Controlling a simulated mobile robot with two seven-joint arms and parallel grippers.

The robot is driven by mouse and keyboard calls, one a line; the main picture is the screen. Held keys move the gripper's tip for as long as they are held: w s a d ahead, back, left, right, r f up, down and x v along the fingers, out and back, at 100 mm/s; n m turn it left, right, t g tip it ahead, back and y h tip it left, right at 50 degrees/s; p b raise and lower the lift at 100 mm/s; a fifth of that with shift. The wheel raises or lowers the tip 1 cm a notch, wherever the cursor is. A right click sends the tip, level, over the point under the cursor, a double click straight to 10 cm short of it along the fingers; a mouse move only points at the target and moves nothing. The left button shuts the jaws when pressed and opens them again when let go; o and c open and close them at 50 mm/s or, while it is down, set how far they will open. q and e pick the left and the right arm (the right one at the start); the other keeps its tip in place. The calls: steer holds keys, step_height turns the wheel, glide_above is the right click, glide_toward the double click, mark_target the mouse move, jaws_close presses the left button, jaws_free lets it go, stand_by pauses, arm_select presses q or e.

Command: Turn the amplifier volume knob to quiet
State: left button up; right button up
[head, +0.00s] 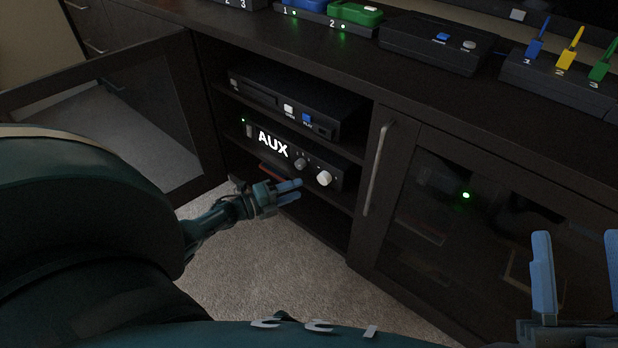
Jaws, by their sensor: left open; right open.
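The amplifier (345,172) is a black box on a shelf inside the open part of the dark cabinet. Its front shows a lit white "AUX" display and a green light. A pale volume knob (324,178) sits at the right of its front, with a smaller grey knob (300,164) to its left. My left gripper (297,190) is open and empty, in front of and slightly below the amplifier, close to the knobs; I cannot tell whether it touches anything. My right gripper (577,270) is open and empty at the lower right, before the closed glass door.
A disc player (290,100) stands on the shelf above. The left glass door (115,125) is swung open; the right door (480,215) with its metal handle (376,170) is shut. Devices with coloured switches (565,75) line the cabinet top. Carpet (290,270) lies below.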

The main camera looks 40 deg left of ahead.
arm_select(q)
steer(key=v, duration=0.5)
steer(key=shift+s+a+p, duration=0.1)
steer(key=shift+s+p, duration=0.05)
steer(key=shift+p, duration=0.2)
arm_select(e)
steer(key=shift+s+f+m+g+h, duration=0.1)
steer(key=shift+f+m+g+h, duration=0.2)
steer(key=shift+f+m+h, duration=0.45)
arm_select(q)
steer(key=shift+r, duration=0.15)
